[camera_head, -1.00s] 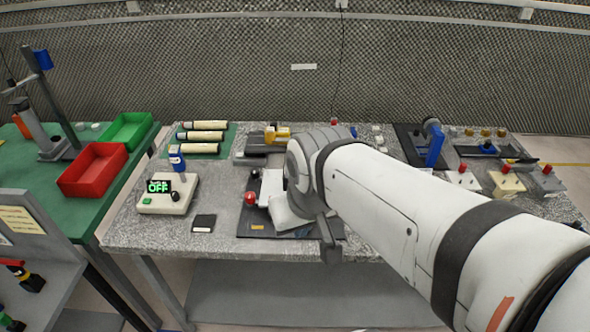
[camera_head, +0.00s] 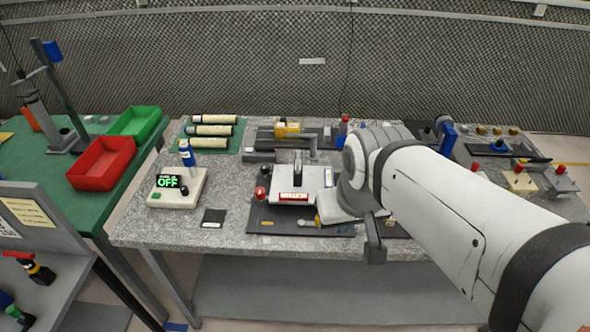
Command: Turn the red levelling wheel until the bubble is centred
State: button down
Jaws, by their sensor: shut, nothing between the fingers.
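A pale levelling plate (camera_head: 283,184) with a dark upright part sits on a dark base (camera_head: 285,220) near the table's front edge. Red round parts (camera_head: 261,193) show at its left end; the likely levelling wheel is among them. A small red-and-white strip (camera_head: 292,196) is on the plate's front; no bubble can be made out. My gripper (camera_head: 322,212) is low at the right of the plate, shut and empty, its fingertips small and unclear. It is well apart from the red parts. My wrist hides the base's right side.
A white box reading OFF (camera_head: 178,190) and a small black pad (camera_head: 213,217) stand left of the base. Cream cylinders (camera_head: 211,130) and a yellow-topped fixture (camera_head: 288,130) are behind. Several red-knobbed blocks (camera_head: 520,180) are at the right.

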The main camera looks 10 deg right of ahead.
aim_at(260, 193)
jog(key=z, duration=2.5)
jog(key=k, duration=1.1)
jog(key=u, duration=2)
jog(key=i, duration=0.75)
